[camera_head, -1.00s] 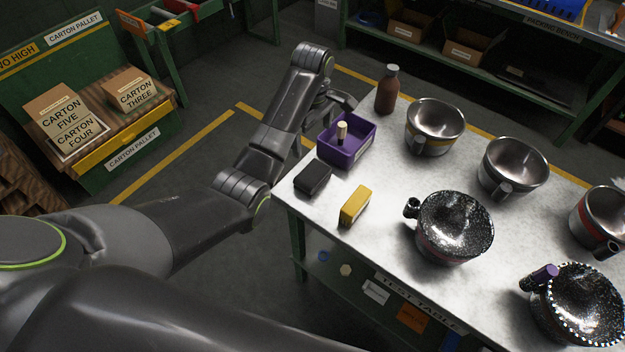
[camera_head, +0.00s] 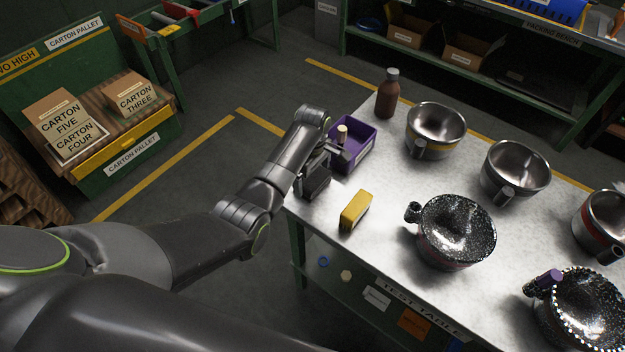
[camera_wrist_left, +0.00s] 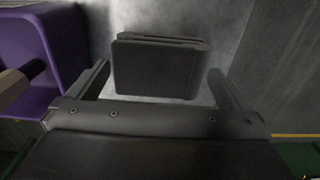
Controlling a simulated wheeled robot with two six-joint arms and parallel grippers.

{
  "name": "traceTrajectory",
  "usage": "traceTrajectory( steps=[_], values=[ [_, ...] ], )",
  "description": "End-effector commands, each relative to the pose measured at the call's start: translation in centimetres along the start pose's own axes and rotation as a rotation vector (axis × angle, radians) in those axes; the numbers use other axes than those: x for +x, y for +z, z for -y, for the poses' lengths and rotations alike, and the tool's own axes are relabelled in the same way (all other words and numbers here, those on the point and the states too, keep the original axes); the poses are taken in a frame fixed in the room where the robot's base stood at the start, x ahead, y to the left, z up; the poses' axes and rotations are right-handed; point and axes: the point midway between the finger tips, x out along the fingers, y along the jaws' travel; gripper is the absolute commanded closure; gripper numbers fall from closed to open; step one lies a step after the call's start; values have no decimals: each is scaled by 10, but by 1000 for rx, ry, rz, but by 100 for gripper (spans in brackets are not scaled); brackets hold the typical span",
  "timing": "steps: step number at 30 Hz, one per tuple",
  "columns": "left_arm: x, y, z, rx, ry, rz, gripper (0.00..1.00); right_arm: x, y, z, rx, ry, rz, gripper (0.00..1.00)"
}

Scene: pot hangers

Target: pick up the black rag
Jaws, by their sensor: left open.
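The black rag (camera_head: 318,187) is a folded dark block on the left end of the metal test table, partly hidden by my gripper in the head view. In the left wrist view the rag (camera_wrist_left: 155,68) lies flat between and just ahead of the two fingers. My left gripper (camera_head: 318,172) is over the rag, and it also shows in the left wrist view (camera_wrist_left: 158,90), open with a finger on each side of the rag. A gap shows between each finger and the rag. My right gripper is not in view.
A purple bin (camera_head: 357,150) with a pale-topped handle stands right behind the rag, close to my left gripper. A yellow block (camera_head: 355,210) lies to the right. A brown bottle (camera_head: 387,95) and several metal pots, including a speckled one (camera_head: 455,230), stand farther along the table.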

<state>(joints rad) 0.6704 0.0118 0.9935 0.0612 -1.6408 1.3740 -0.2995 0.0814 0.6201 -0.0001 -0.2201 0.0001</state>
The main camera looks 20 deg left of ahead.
Motion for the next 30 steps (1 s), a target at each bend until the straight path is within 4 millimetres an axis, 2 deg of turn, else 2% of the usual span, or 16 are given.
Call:
traceTrajectory(
  steps=[6,13,14,21,30],
  values=[
    [19,0,0,0,-1,0,0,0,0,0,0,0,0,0],
    [21,0,0,0,0,0,0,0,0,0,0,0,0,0],
    [21,0,0,0,0,0,1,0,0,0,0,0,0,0],
    [20,0,0,0,0,0,32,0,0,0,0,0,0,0],
    [16,0,0,0,2,0,32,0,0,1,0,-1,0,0]
  ],
)
